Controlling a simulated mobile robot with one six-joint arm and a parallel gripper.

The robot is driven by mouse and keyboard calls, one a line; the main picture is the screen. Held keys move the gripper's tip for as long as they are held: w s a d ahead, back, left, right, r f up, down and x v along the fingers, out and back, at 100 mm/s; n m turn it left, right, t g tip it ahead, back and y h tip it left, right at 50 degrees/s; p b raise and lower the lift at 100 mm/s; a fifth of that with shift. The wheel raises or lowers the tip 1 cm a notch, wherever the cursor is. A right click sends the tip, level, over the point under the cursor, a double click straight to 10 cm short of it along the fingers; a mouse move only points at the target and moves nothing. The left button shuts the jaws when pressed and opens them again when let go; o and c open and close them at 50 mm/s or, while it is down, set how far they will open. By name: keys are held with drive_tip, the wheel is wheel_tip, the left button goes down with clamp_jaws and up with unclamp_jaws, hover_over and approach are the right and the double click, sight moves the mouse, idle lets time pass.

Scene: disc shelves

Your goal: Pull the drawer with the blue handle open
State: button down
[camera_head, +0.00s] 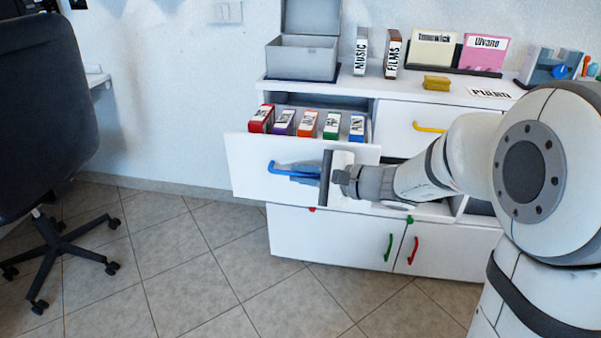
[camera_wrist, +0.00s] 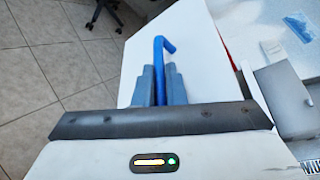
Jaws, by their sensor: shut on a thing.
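The drawer (camera_head: 250,175) with the blue handle (camera_head: 280,167) is pulled out of the white cabinet. Several boxes with coloured spines, such as a red one (camera_head: 261,119) and a blue one (camera_head: 357,128), stand in a row inside it. My gripper (camera_head: 300,174) is at the drawer front, reaching in from the right. In the wrist view my gripper (camera_wrist: 162,85) is shut on the blue handle (camera_wrist: 158,62), with one finger on each side of the bar. The handle's bent end sticks out past the fingertips. Part of the drawer front is hidden behind my gripper.
A yellow-handled drawer (camera_head: 460,116) sits to the right. Lower doors have a green handle (camera_head: 388,247) and a red handle (camera_head: 413,250). A grey open box (camera_head: 300,60) and labelled boxes stand on the cabinet top. A black office chair (camera_head: 45,120) is at left. Tiled floor between is clear.

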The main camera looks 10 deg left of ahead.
drive_tip(key=shift+s, duration=0.25)
drive_tip(key=c, duration=1.5)
unclamp_jaws()
drive_tip(key=shift+d, duration=0.2)
drive_tip(key=p+v, duration=0.2)
drive_tip(key=v, duration=0.5)
drive_tip(key=shift+s+d, duration=0.15)
drive_tip(key=shift+r, duration=0.1)
